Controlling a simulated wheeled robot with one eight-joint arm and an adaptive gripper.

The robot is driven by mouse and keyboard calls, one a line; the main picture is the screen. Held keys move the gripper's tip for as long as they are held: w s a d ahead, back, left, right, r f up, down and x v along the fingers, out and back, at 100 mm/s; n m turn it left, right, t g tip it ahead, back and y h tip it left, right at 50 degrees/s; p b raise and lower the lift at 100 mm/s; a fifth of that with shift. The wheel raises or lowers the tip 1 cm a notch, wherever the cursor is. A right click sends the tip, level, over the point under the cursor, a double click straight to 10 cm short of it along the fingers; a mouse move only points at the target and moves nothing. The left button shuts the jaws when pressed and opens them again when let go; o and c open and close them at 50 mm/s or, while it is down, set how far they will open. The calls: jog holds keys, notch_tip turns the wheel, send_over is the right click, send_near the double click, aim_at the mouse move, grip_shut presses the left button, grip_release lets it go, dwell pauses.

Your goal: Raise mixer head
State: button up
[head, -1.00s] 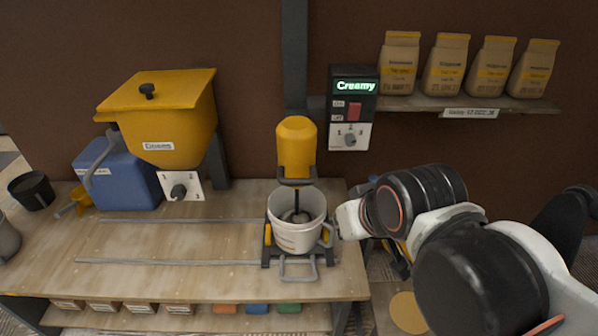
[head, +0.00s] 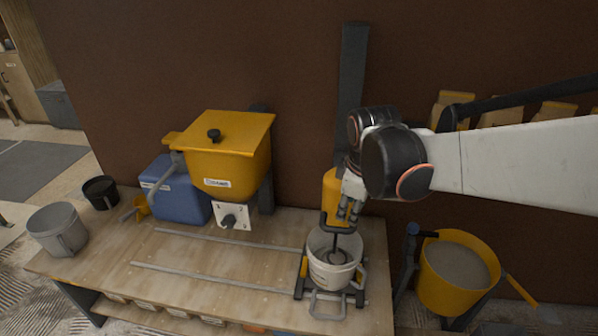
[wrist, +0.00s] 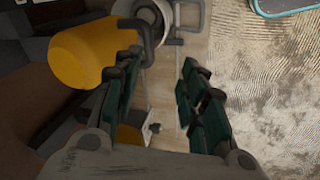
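The yellow mixer head (head: 330,185) stands over a white bucket (head: 322,272), and its dark shaft reaches down into the bucket. A dark handle bar (head: 325,219) runs round the head's lower end. My gripper (head: 347,211) is at the right front of the head, close to that handle, and partly covers the head. In the wrist view the yellow head (wrist: 80,57) lies to the left of my gripper (wrist: 158,75), with the dark handle at its end. The fingers are apart with nothing visible between them. I cannot tell whether a finger touches the handle.
The bucket sits in a dark stand on the wooden bench (head: 230,262) with metal rails. A yellow hopper (head: 228,160) and blue container (head: 178,192) stand left. A yellow tub of grey mix (head: 450,290) stands right of the bench. My arm hides part of the bag shelf.

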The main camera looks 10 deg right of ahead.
aim_at(339, 228)
jog(key=w+f+n, duration=0.1)
jog(key=w+f, duration=0.1)
jog(key=f, duration=0.3)
jog(key=w+f+n, duration=0.1)
jog(key=w+f, duration=0.2)
jog(key=f, duration=0.2)
jog(key=w+f+n+g, duration=0.1)
jog(key=w+f, duration=0.1)
jog(key=f, duration=0.2)
jog(key=shift+w+d+f, duration=0.1)
jog(key=shift+w+f, duration=0.05)
jog(key=shift+f, duration=0.25)
grip_shut()
